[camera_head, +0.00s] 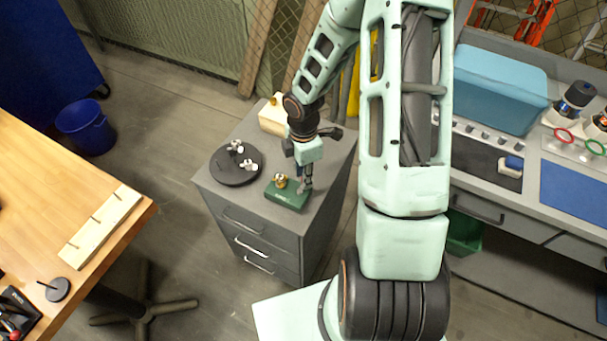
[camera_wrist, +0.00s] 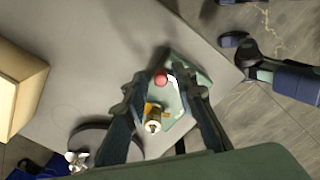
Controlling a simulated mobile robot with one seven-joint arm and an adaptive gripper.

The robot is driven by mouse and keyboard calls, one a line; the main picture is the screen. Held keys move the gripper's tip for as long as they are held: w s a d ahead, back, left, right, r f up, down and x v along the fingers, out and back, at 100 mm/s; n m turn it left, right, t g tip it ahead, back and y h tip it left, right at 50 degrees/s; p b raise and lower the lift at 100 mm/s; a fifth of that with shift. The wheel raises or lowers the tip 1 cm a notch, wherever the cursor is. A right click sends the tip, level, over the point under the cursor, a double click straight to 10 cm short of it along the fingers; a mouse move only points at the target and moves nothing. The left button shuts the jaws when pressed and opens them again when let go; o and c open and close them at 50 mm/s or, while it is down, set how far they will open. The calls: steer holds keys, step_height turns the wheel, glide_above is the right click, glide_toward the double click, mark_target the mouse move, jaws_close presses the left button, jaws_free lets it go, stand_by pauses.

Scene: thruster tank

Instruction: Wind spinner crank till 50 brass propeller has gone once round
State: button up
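The spinner has a green base (camera_head: 286,196) on top of a grey drawer cabinet, with a brass propeller (camera_head: 280,180) at its left part. In the wrist view the brass propeller (camera_wrist: 152,117) lies below a red ball knob (camera_wrist: 161,78), which looks like the crank's handle. My gripper (camera_head: 305,186) points down at the right end of the green base. In the wrist view its two fingers (camera_wrist: 160,80) are apart, one on each side of the red knob, with a gap visible around it. The crank arm under the knob is hard to make out.
A black round stand (camera_head: 236,176) with silver propellers sits left of the spinner on the cabinet (camera_head: 205,182). A cream block (camera_head: 271,119) with a brass piece stands behind. A wooden table (camera_head: 100,180) is at the left, a workbench (camera_head: 545,190) at the right.

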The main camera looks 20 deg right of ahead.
steer(key=shift+r, duration=0.1)
step_height(320, 180, up, 12)
stand_by(0.7)
stand_by(0.4)
